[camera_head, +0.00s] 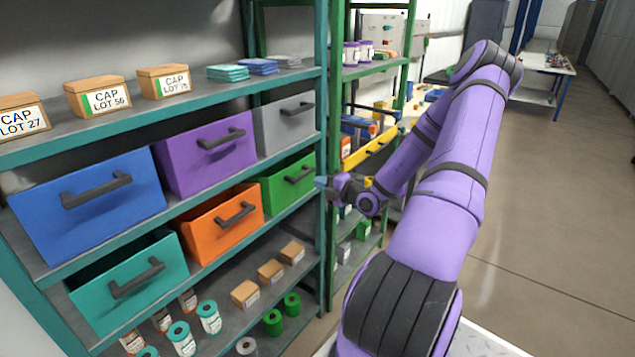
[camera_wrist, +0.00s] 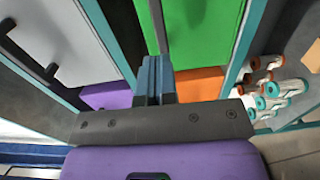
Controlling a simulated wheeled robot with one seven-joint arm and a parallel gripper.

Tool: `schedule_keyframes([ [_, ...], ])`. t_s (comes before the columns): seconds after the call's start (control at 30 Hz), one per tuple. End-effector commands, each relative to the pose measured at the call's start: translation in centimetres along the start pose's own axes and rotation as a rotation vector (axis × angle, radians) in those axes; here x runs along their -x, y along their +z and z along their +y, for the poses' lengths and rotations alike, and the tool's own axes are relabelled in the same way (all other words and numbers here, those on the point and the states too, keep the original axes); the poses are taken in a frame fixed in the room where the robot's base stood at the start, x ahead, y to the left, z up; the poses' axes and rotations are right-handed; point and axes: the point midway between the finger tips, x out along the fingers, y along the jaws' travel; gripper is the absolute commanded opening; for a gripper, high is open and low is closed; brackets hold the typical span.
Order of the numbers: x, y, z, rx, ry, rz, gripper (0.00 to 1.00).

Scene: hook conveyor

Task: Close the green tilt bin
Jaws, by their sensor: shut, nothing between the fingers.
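The green tilt bin (camera_head: 287,190) sits in the middle row of the teal shelf rack, at its right end, under the grey bin. Its front appears tilted outward, with a darker green strip showing behind the top edge. It has a dark bar handle (camera_head: 300,174). In the wrist view the green bin (camera_wrist: 205,35) fills the upper middle. My gripper (camera_head: 322,182) is shut and empty, just right of the green bin by the rack's post. Its fingers (camera_wrist: 155,72) point toward the green bin in the wrist view; I cannot tell whether they touch it.
The teal rack's post (camera_head: 321,100) stands close to my gripper. The orange bin (camera_head: 222,226) and teal bin (camera_head: 130,285) are tilted open; the blue, purple and grey bins (camera_head: 285,122) are above. A green rack (camera_head: 335,240) stands behind. The floor at right is clear.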

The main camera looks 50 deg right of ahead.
Motion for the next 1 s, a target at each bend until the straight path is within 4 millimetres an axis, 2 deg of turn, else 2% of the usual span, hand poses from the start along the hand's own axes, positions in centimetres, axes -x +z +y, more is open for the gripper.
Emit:
schedule_keyframes([
  [0.03,1.1,0.1,0.0,0.0,-0.002,-0.005,0.0],
  [0.3,6.2,0.1,-0.2,-0.001,-0.002,-0.005,0.0],
  [0.5,8.7,0.0,-0.3,-0.001,-0.001,-0.003,0.0],
  [0.7,9.6,0.0,-0.3,-0.001,-0.001,-0.002,0.0],
  [1.0,9.1,-0.6,0.3,0.039,-0.008,0.033,0.0],
])
